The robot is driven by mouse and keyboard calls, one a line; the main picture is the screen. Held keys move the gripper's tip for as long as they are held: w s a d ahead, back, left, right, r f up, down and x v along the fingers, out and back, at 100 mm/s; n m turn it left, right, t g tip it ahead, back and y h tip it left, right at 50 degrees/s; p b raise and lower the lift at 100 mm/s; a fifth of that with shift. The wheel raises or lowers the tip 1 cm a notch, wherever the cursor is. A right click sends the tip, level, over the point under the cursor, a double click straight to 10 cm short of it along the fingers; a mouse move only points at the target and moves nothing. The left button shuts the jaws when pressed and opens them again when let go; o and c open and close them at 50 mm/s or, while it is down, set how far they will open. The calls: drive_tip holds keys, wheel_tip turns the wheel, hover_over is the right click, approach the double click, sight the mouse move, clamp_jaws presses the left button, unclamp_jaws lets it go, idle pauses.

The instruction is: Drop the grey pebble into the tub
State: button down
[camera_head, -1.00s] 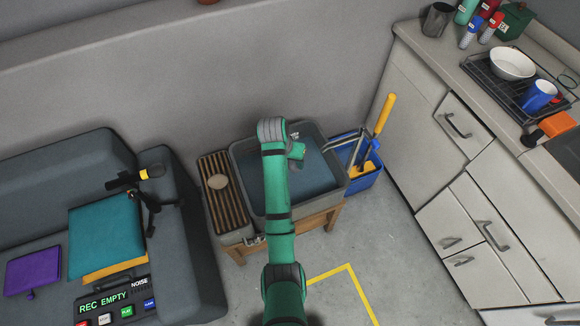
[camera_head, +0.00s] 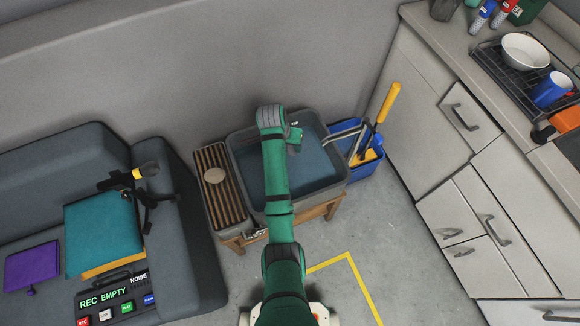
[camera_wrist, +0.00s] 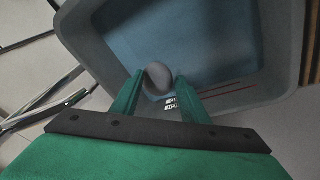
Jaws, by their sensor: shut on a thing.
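The grey pebble (camera_wrist: 157,78) shows in the wrist view between the tips of my gripper (camera_wrist: 157,84), which is shut on it. Behind the pebble lies the blue inside of the grey tub (camera_wrist: 260,20). In the head view the tub (camera_head: 240,165) stands on a wooden stand, and my arm reaches over it. My gripper (camera_head: 294,146) is at the arm's far end above the tub; the pebble cannot be made out there. The height between pebble and tub floor is hard to tell.
A slatted wooden rack (camera_head: 213,205) with a pale round thing (camera_head: 215,175) adjoins the tub on the left. A blue bucket (camera_head: 368,172) with a yellow-handled tool is on the right. A grey sofa (camera_head: 60,160) is at left, cabinets (camera_head: 440,130) at right. Floor in front is clear.

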drive_tip(key=shift+w+d+f, duration=0.1)
drive_tip(key=shift+f, duration=0.35)
drive_tip(key=c, duration=0.9)
unclamp_jaws()
drive_tip(key=shift+c, duration=0.2)
drive_tip(key=v, duration=1)
drive_tip(key=shift+r, duration=0.35)
